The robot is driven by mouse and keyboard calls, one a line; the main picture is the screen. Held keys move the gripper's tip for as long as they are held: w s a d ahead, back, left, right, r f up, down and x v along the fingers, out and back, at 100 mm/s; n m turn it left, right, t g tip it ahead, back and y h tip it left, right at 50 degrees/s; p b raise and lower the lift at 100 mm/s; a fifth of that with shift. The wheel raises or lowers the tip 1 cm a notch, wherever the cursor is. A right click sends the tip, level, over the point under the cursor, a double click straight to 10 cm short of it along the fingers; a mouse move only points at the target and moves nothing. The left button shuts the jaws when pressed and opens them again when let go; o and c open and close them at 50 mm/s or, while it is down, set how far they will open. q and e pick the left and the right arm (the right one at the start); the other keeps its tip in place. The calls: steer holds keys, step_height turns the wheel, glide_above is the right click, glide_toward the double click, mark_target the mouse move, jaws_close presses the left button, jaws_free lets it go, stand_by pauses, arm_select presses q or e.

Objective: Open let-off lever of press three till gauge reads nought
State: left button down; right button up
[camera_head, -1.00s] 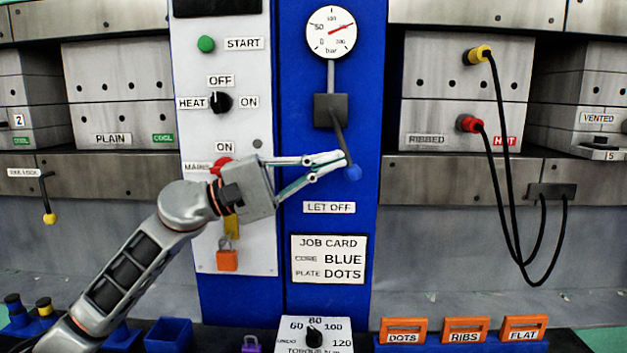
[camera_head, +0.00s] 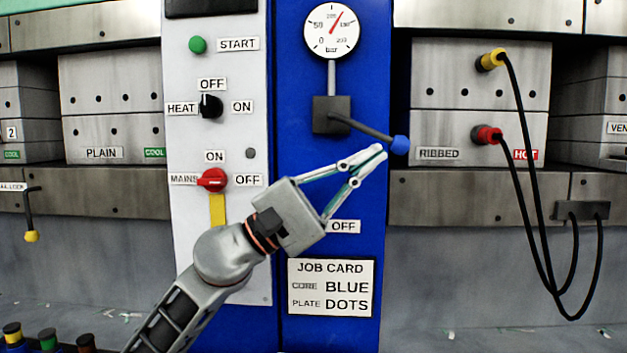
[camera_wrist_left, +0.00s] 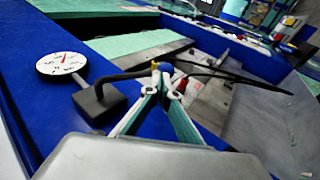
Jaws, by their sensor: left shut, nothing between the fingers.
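The let-off lever (camera_head: 360,127) is a dark rod with a blue knob (camera_head: 400,145). It slants right and slightly down from a dark block (camera_head: 331,115) on the blue column. The round white gauge (camera_head: 332,30) above has its red needle pointing up and right, well above nought. The gauge also shows in the left wrist view (camera_wrist_left: 62,63). My left gripper (camera_head: 378,152) is shut and empty, its fingertips just left of the knob; contact is unclear. In the left wrist view its fingers (camera_wrist_left: 158,72) hide the knob. My right gripper is out of view.
Left of the column is a white panel with the red mains switch (camera_head: 213,180) and heat knob (camera_head: 210,106). To the right, the RIBBED press has yellow (camera_head: 490,60) and red (camera_head: 486,134) plugs with hanging black cables (camera_head: 545,255). The job card (camera_head: 332,287) is below.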

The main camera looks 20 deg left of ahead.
arm_select(q)
steer(key=shift+s+r, duration=0.25)
steer(key=shift+r, duration=0.45)
steer(key=shift+w+d, duration=0.1)
steer(key=shift+w, duration=0.05)
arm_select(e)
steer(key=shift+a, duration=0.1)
arm_select(q)
steer(key=shift+f, duration=0.15)
steer(key=s+a+f+b, duration=0.2)
steer(key=f, duration=0.4)
steer(key=s+a+f+b, duration=0.1)
steer(key=s+f+b, duration=0.1)
steer(key=f, duration=0.4)
steer(key=shift+a+f+b, duration=0.35)
steer(key=shift+b, duration=0.2)
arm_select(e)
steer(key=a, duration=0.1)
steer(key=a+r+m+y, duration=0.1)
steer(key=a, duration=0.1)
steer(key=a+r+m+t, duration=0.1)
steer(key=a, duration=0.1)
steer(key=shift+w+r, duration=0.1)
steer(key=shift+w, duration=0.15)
